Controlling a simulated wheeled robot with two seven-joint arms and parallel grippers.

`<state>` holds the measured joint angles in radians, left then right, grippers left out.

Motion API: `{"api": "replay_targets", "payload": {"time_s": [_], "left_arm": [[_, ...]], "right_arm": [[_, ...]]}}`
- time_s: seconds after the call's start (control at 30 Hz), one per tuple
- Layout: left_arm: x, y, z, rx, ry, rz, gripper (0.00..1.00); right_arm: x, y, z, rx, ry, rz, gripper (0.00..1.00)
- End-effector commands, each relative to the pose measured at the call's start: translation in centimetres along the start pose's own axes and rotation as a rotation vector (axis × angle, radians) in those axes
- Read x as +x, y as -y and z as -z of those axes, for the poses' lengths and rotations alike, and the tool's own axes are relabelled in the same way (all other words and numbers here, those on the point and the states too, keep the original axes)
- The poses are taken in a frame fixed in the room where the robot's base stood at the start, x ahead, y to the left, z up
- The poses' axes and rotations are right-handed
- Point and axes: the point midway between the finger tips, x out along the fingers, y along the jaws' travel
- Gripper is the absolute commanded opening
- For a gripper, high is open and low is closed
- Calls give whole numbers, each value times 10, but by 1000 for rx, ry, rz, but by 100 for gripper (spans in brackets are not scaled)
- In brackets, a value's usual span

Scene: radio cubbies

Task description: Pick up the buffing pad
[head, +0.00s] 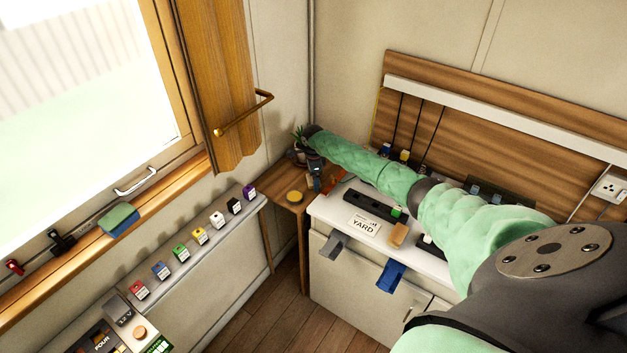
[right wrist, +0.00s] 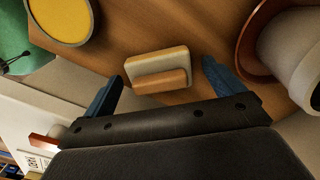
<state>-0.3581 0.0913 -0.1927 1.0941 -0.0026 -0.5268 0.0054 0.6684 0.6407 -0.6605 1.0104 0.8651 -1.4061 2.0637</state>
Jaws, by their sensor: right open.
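The buffing pad, as I take it, is a small block with a cream layer and a tan-brown layer (right wrist: 158,68). It lies on the wooden corner table (head: 286,189) in the right wrist view. My right gripper (right wrist: 163,72) is open, with one blue finger on either side of the block and gaps on both sides. I cannot tell how far the fingertips are above the table. In the head view my right gripper (head: 316,176) is over the corner table, and I cannot make out the block there. My left gripper is not in view.
A round yellow-topped tin (right wrist: 62,16) and a pale pot on a terracotta saucer (right wrist: 292,48) flank the block. A white counter (head: 327,208) with small items stands beside the table. A green and blue pad (head: 119,219) lies on the windowsill.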

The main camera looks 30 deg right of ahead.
Motion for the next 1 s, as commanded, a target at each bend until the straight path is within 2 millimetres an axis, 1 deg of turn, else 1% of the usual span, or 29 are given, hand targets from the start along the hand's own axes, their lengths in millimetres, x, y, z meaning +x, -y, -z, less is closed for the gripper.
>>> {"api": "replay_targets", "payload": {"time_s": [0.03,0.07,0.1,0.3,0.33,0.37,0.57,0.67,0.7,0.77,1.0], "left_arm": [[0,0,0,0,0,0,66],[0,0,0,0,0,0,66],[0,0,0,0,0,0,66],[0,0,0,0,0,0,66],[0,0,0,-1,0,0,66],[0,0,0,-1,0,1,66],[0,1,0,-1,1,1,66],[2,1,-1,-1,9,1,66],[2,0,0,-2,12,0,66],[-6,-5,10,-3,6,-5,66],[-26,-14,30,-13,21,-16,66]], "right_arm": [[0,0,0,0,0,0,94],[0,0,0,0,0,0,92],[0,0,0,0,0,0,84],[0,0,0,0,0,0,46],[0,0,0,0,0,0,46],[0,0,0,0,0,0,42],[-1,0,0,0,0,0,42],[-6,0,0,-1,0,1,42],[-10,0,0,0,0,1,42],[-19,1,0,0,0,2,42],[-62,1,0,-1,0,3,42]]}}
